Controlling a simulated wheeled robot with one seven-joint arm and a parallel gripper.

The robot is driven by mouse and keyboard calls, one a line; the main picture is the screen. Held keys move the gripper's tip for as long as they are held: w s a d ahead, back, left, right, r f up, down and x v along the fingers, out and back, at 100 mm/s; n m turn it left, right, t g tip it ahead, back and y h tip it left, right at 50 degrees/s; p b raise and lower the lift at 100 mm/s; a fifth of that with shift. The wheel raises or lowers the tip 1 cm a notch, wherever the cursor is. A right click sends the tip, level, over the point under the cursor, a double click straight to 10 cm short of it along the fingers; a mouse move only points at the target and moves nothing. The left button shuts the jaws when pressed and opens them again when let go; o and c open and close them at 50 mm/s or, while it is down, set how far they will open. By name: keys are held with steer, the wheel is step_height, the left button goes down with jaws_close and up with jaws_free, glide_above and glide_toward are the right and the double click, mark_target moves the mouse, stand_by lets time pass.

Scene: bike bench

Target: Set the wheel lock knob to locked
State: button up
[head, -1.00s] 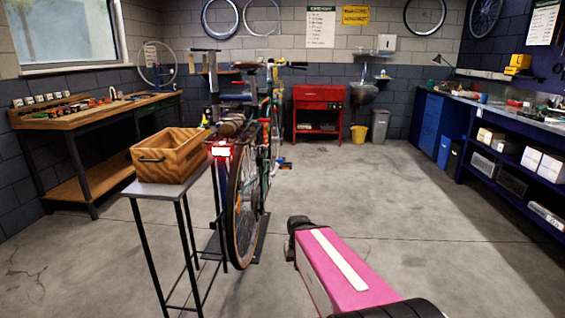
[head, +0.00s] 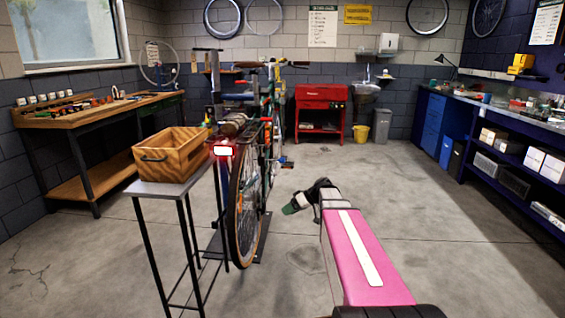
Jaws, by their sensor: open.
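The bicycle (head: 247,205) stands upright at centre left, its rear wheel towards me and a red tail light (head: 223,150) lit. I cannot make out the wheel lock knob or its setting; it is too small or hidden among the bicycle and stand parts. My pink arm reaches forward from the bottom right. My gripper (head: 291,208) is at its far end, bent to the left, open and apart from the bicycle, to the right of the rear wheel. Its fingers are small and hard to see.
A narrow side table (head: 150,189) with a wooden crate (head: 172,154) stands close left of the bicycle. A wooden workbench (head: 90,116) lines the left wall. A red tool cabinet (head: 321,95) is at the back, a blue bench (head: 432,122) at right. The floor right of my arm is clear.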

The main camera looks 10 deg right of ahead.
steer(key=w+d+r+n+t+y, duration=0.1)
steer(key=w+d+r+n+y, duration=0.3)
steer(key=w+r, duration=0.35)
steer(key=n+t+y, duration=0.2)
steer(key=n+y, duration=0.1)
steer(key=n, duration=0.1)
glide_toward(282, 160)
steer(key=x, duration=0.6)
steer(key=w+x, duration=0.1)
steer(key=x, duration=0.3)
steer(key=shift+d+f, duration=0.15)
steer(key=shift+f, duration=0.2)
